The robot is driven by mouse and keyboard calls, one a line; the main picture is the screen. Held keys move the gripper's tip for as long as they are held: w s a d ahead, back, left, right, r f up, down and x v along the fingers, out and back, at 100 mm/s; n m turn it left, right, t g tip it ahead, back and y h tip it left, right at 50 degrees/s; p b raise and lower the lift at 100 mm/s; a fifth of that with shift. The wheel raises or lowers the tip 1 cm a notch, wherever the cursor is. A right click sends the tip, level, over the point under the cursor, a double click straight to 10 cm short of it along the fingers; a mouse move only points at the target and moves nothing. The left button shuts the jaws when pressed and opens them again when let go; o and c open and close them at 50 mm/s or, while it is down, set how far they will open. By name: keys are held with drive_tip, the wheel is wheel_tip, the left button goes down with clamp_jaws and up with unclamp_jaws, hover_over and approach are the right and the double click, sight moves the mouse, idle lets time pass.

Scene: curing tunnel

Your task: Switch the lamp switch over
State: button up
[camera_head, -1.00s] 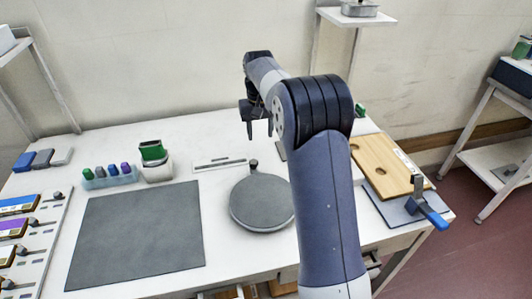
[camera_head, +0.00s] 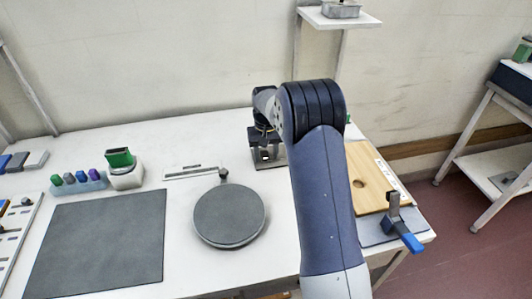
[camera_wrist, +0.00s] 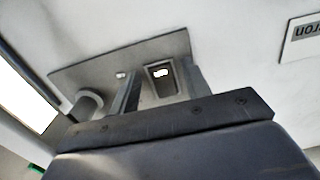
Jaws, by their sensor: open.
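The lamp switch (camera_wrist: 161,74) shows in the wrist view as a small rectangular frame with a dark recess and a bright white spot in it, set on a grey plate (camera_wrist: 110,68). In the head view the grey plate (camera_head: 275,160) lies at the back of the table, partly hidden by my arm. My gripper (camera_wrist: 161,88) is open, its two dark fingers on either side of the switch frame. In the head view my gripper (camera_head: 264,146) is low over the plate, partly hidden by my own arm. Contact with the switch cannot be told.
A round grey disc (camera_head: 230,216) and a dark mat (camera_head: 95,240) lie left of my arm. A green-topped block (camera_head: 120,160) stands behind the mat. A wooden board (camera_head: 368,180) and a blue-handled clamp (camera_head: 408,238) are at the right. A grey round knob (camera_wrist: 88,102) stands beside the switch.

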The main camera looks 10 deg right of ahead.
sight(264, 151)
drive_tip(key=shift+c, duration=0.2)
drive_tip(key=c, duration=0.9)
drive_tip(key=p, duration=0.2)
drive_tip(key=r+g+p, duration=0.1)
drive_tip(key=shift+w+p, duration=0.25)
drive_tip(key=shift+p, duration=0.1)
drive_tip(key=shift+c, duration=0.2)
drive_tip(key=shift+w+f+g+p, duration=0.2)
drive_tip(key=shift+g+p, duration=0.7)
drive_tip(key=shift+p, duration=0.25)
drive_tip(key=o, duration=1)
drive_tip(key=shift+f, duration=0.1)
drive_tip(key=b+v, duration=0.1)
drive_tip(key=v, duration=1)
drive_tip(key=shift+f, duration=0.1)
